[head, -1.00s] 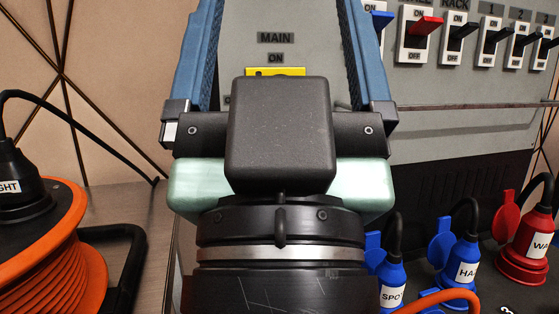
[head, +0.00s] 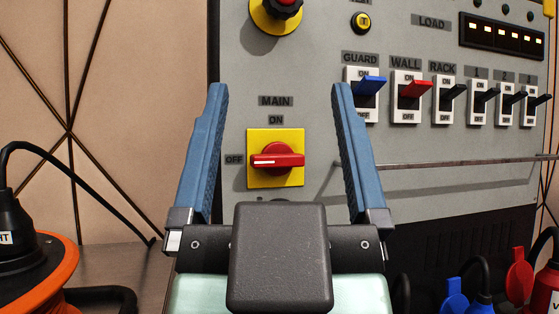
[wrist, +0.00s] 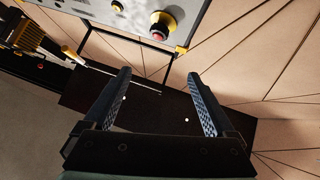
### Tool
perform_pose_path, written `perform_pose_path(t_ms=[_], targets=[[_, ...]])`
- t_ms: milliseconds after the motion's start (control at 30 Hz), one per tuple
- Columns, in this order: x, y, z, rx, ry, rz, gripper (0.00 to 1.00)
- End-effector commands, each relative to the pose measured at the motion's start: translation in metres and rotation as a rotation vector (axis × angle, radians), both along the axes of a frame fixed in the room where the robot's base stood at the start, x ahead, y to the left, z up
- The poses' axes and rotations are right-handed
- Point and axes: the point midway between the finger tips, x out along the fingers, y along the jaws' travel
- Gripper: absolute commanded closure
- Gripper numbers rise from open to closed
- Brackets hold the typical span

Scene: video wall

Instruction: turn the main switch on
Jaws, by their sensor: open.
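The main switch (head: 277,161) is a red rotary handle on a yellow square plate (head: 290,181) on the grey panel. Its handle lies horizontal, with the white mark toward the OFF label at left. The ON label (head: 276,120) is above the plate. My gripper (head: 278,90) is open and empty, its two blue fingers appearing to left and right of the switch in the head view. I cannot tell how far the fingers are from the panel. In the wrist view my gripper (wrist: 159,75) is also open with nothing between the fingers; I cannot make out the main switch there.
A red-topped knob on a yellow ring (head: 275,14) sits above the switch. A row of toggle switches (head: 407,97) is at right, above a thin horizontal rod (head: 450,162). An orange cable reel (head: 40,275) stands at lower left. Plugs (head: 470,300) are at lower right.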

Motion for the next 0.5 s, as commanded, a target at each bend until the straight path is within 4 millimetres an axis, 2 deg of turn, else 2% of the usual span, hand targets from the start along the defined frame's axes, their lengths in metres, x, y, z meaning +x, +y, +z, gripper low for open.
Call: perform_pose_path(t_ms=[33,67,167,367,500], targets=[[0.000,0.000,0.000,0.000,0.000,0.000,0.04],[0.000,0.000,0.000,-0.001,0.001,0.001,0.00],[0.007,0.000,0.004,-0.010,0.023,0.001,0.00],[0.042,0.001,0.011,-0.072,0.158,0.013,0.00],[0.068,-0.001,0.006,-0.122,0.276,0.033,0.00]])
